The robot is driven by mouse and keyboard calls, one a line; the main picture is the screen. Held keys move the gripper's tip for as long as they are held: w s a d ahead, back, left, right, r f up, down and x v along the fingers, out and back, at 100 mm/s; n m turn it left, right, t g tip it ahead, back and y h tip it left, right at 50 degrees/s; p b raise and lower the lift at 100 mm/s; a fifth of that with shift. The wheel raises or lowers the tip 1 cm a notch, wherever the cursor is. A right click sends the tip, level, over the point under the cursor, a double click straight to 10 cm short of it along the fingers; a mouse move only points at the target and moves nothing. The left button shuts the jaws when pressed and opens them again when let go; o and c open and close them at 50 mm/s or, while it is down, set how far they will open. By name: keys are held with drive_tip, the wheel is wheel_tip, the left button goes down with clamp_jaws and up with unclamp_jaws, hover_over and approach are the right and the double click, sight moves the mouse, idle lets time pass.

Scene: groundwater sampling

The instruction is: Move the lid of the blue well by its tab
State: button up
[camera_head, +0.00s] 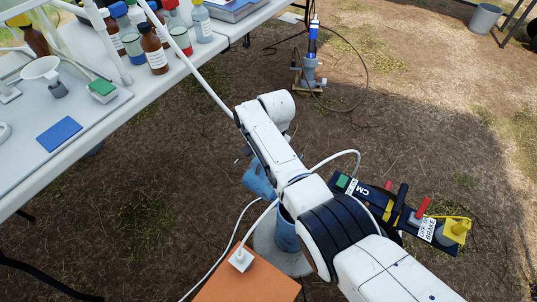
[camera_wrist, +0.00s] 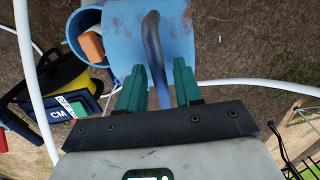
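The blue well (camera_head: 286,232) stands upright in a pale round base, partly behind my arm. In the wrist view, its round mouth (camera_wrist: 74,40) is partly uncovered, with something orange inside. The worn blue lid (camera_head: 257,180) sits to one side of the mouth, and it fills the top middle of the wrist view (camera_wrist: 182,28). A dark curved tab (camera_wrist: 153,45) rises from the lid. My gripper (camera_wrist: 158,88) has its green fingers apart, one on each side of the tab, with narrow gaps visible. In the head view my arm hides the gripper.
An orange block (camera_head: 250,280) with a white plug stands in front of the well. A dark case with a yellow part (camera_head: 456,230) lies to the right. White hoses loop around the well. A table (camera_head: 100,130) with bottles is at left. Open ground lies behind.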

wheel_tip(320, 180, up, 10)
drive_tip(key=p, duration=0.3)
drive_tip(key=shift+s+d+r+p, duration=0.2)
drive_tip(key=shift+s+d+p, duration=0.15)
drive_tip(key=shift+d, duration=0.1)
